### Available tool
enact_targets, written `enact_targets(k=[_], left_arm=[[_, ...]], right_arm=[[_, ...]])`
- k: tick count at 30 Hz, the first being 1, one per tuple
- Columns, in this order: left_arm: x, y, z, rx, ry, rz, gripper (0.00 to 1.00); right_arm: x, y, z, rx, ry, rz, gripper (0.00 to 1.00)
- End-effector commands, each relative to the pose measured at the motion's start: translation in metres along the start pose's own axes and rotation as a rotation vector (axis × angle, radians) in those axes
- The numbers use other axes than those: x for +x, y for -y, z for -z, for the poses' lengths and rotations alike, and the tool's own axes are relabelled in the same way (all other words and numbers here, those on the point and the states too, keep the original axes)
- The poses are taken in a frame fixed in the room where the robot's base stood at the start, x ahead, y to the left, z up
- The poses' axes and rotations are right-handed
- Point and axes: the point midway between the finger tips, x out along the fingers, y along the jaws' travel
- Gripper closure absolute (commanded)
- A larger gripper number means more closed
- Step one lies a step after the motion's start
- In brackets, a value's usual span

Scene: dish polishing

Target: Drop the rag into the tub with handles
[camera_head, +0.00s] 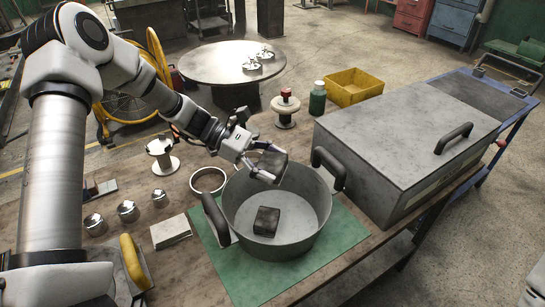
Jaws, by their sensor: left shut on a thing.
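The tub with handles (292,243) is a round grey metal pot on a green mat, with one dark handle at its left and one at its upper right. My left gripper (262,170) is above the tub's far rim, its fingers pointing down over the opening. It is shut on a dark grey, flat, squarish thing, which looks like the folded rag (271,161). The rag is tilted and held clear of the tub's floor. A dark block (267,217) lies on the floor inside the tub. My right gripper is not in view.
A large grey lidded box (400,130) stands close at the tub's right. A metal ring (208,181), a pale block (171,231) and several small metal pieces lie at the left. A yellow bin (354,88), a green bottle (317,98) and a spool (286,106) stand behind.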

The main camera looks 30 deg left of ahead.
Motion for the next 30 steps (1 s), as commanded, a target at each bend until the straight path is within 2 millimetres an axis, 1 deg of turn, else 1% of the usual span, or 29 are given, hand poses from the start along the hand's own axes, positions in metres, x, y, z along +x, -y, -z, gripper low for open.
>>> enact_targets(k=[1, 3, 6, 12, 13, 14, 15, 26, 29, 30], left_arm=[[0.005, 0.0, 0.013, 0.0, 0.0, 0.0, 0.57], [0.007, 0.0, 0.018, 0.0, 0.0, -0.001, 0.57], [0.009, 0.0, 0.021, 0.0, 0.0, -0.001, 0.57], [0.008, 0.0, 0.019, 0.0, 0.0, -0.001, 0.57], [0.008, 0.0, 0.019, 0.0, 0.0, -0.001, 0.16], [0.008, 0.0, 0.019, 0.0, 0.0, -0.001, 0.05], [0.008, 0.0, 0.019, 0.0, 0.0, -0.001, 0.0], [0.006, 0.0, 0.019, 0.0, 0.0, -0.002, 0.0], [-0.006, -0.001, 0.019, 0.001, 0.003, -0.004, 0.0], [-0.013, -0.002, 0.019, 0.0, 0.004, -0.005, 0.0]], right_arm=[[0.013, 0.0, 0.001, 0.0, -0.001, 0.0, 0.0], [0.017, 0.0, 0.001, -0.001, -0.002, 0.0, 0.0], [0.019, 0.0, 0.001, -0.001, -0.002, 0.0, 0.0], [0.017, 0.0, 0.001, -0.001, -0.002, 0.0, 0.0], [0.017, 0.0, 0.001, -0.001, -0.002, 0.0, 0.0], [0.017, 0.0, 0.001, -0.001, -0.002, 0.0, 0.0], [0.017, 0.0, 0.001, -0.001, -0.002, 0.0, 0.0], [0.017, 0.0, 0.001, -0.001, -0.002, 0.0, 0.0], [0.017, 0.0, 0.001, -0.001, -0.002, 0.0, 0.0], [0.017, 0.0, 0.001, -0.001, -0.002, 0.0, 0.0]])
